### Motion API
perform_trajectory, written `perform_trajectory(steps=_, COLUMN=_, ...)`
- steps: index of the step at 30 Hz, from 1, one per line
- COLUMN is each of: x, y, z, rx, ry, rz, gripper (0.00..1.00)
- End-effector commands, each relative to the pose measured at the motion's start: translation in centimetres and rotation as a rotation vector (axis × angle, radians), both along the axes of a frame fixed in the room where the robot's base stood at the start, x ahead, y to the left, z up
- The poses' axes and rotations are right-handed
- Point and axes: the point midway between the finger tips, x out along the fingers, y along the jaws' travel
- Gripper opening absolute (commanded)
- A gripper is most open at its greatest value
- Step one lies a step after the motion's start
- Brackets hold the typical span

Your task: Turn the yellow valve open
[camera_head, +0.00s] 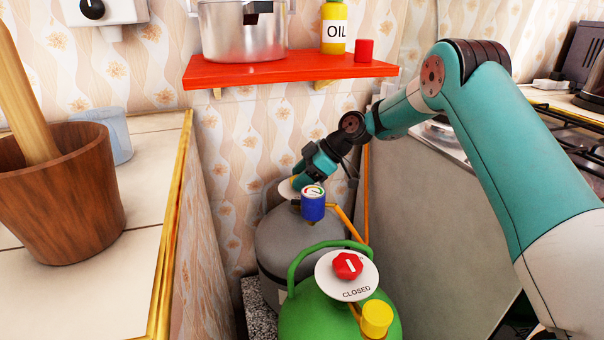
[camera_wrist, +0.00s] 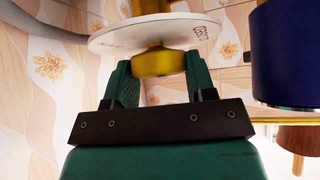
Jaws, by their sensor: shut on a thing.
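The yellow valve (camera_wrist: 158,63) is a rounded knob under a white disc (camera_wrist: 150,32) in the wrist view. Lettering on the disc is seen at a steep angle and is hard to read. My gripper (camera_wrist: 159,75) is shut on the knob, with one green finger on each side. In the head view my gripper (camera_head: 304,174) reaches down to the top of the grey gas cylinder (camera_head: 290,245) at the back. There it hides most of the knob, and only part of the disc (camera_head: 287,188) shows.
A blue gauge (camera_head: 313,207) stands close beside my gripper. A green cylinder (camera_head: 310,313) with a red knob (camera_head: 347,265) on a disc marked CLOSED is in front. A red shelf (camera_head: 285,70) with a pot (camera_head: 243,32) hangs above. A counter (camera_head: 95,300) stands left.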

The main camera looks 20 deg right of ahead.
Motion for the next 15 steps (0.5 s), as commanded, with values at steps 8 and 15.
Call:
perform_trajectory(steps=8, x=0.13, y=-0.17, z=0.39, rx=-0.001, ry=0.003, rz=0.197, gripper=0.27)
perform_trajectory(steps=15, x=0.16, y=-0.15, z=0.36, rx=-0.003, ry=0.002, rz=0.301, gripper=0.27)
